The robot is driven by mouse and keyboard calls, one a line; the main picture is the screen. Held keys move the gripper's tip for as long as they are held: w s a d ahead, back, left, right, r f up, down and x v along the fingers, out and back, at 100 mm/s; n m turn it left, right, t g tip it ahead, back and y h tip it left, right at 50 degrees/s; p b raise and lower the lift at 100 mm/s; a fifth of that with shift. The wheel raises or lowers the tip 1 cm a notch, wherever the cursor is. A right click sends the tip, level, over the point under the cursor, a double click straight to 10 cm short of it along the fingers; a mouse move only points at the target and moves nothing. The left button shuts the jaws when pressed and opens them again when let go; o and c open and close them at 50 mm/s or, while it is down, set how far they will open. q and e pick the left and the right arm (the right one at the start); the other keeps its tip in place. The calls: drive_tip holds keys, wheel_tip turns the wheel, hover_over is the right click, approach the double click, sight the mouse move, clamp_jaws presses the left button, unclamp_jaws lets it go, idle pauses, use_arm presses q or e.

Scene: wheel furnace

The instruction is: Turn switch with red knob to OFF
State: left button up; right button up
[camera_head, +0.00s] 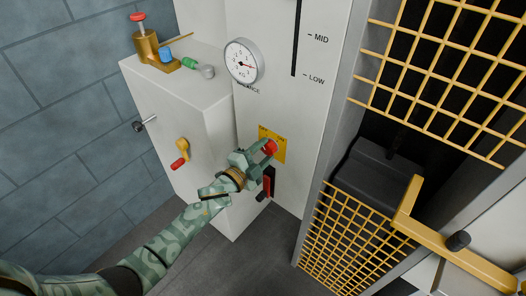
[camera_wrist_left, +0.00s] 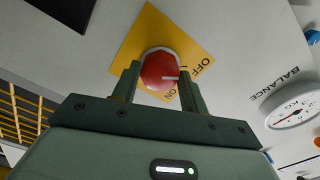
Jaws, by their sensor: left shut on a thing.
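The round red knob (camera_head: 271,147) sits on a yellow plate (camera_head: 281,154) on the white panel. In the left wrist view the red knob (camera_wrist_left: 158,70) carries a short white mark that points right, roughly between the OFF and ON words on the yellow plate (camera_wrist_left: 134,42). My left gripper (camera_head: 264,150) reaches the panel from the left. In the wrist view the fingers of my left gripper (camera_wrist_left: 158,80) are on both sides of the knob and closed on it. My right gripper is not in view.
A red-handled lever (camera_head: 268,182) is on the panel just below the plate. A white box with a red-and-yellow handle (camera_head: 181,155) stands left. A balance gauge (camera_head: 243,61) is above. A yellow grille (camera_head: 350,240) and yellow bar (camera_head: 440,248) are at right.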

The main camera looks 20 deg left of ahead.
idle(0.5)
use_arm(q)
drive_tip(key=o, duration=1)
drive_tip(key=shift+a, duration=0.1)
drive_tip(key=shift+s+a, duration=0.1)
drive_tip(key=shift+s, duration=0.3)
drive_tip(key=p+v, duration=0.3)
drive_tip(key=v, duration=1.2)
drive_tip(key=shift+s+a+p, duration=0.1)
drive_tip(key=shift+s+p, duration=0.15)
drive_tip(key=shift+p, duration=0.1)
